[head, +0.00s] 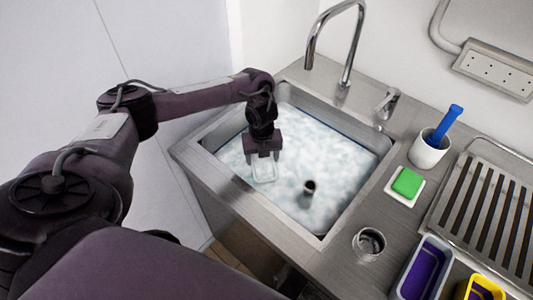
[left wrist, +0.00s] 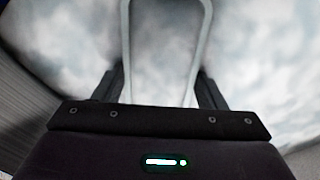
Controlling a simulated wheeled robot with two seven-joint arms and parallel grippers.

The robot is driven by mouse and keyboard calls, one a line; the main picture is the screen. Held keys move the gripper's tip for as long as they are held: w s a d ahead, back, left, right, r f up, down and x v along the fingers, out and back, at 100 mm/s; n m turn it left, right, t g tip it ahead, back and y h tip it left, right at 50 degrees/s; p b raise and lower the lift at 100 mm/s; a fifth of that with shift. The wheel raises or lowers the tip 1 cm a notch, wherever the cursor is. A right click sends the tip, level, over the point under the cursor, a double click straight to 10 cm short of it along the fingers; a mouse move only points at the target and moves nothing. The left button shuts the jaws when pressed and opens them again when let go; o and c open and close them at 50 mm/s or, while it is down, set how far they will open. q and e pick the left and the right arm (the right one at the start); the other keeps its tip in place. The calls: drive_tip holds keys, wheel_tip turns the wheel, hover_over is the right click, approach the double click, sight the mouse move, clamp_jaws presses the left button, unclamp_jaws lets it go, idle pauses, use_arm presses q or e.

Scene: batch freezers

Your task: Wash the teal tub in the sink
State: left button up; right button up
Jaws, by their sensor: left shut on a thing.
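My left gripper (head: 263,158) reaches down into the sink (head: 334,230) and is shut on a small pale tub (head: 265,174). The tub sits low, at the surface of the cloudy, foamy water (head: 330,155). In the left wrist view the tub's pale grey-teal rim (left wrist: 126,45) runs up between the two fingers of my left gripper (left wrist: 161,90), with foam around it. The tub's lower part and whether it touches the sink floor cannot be told. My right gripper is not in view.
A dark-topped pipe (head: 309,187) stands in the water. The faucet (head: 345,55) arches over the back rim.

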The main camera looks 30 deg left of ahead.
use_arm(q)
drive_tip(key=shift+a, duration=0.25)
drive_tip(key=shift+d+p, duration=0.65)
drive_tip(key=shift+d, duration=1.4)
drive_tip(key=shift+r, duration=0.1)
wheel_tip(320, 180, up, 17)
drive_tip(key=p, duration=1.5)
drive_tip(key=shift+r, duration=0.15)
drive_tip(key=shift+r+p, duration=0.85)
drive_tip(key=shift+r, duration=0.65)
